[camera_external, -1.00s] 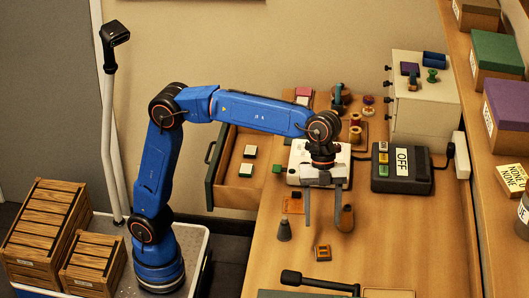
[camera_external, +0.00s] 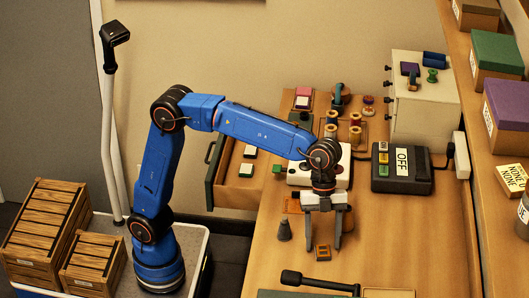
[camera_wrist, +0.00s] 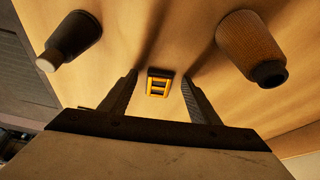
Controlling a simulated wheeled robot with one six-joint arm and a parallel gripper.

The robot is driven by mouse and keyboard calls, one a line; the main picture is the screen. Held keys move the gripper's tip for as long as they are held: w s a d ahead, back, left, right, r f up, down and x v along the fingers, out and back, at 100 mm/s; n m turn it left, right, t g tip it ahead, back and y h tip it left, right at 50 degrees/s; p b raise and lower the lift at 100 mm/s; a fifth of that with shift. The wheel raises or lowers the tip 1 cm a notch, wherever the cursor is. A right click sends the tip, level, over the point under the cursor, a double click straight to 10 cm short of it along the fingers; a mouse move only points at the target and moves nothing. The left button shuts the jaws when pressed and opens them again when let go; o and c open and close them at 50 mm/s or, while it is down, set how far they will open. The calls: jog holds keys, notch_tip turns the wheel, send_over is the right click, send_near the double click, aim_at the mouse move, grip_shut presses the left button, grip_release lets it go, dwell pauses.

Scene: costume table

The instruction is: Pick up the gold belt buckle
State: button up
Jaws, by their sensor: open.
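The gold belt buckle (camera_external: 322,253) is a small rectangular frame with a crossbar and dark edges, lying on the wooden table. In the wrist view the buckle (camera_wrist: 158,84) sits between and beyond my fingertips. My gripper (camera_external: 322,246) points down with its two fingers apart. In the external view the fingertips are just above the buckle, on either side of it. In the wrist view my gripper (camera_wrist: 160,76) is open and empty. I cannot tell the exact height left between the fingertips and the table.
A dark cone-shaped piece (camera_external: 284,230) stands left of my gripper; it also shows in the wrist view (camera_wrist: 72,36). A wooden piece with a dark tip (camera_wrist: 250,45) is on the right. A black hammer-like tool (camera_external: 318,283) lies in front. A black OFF box (camera_external: 402,171) sits back right.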

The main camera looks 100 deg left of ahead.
jog(key=c, duration=1.2)
jog(key=shift+o, duration=0.2)
jog(key=shift+r, duration=0.1)
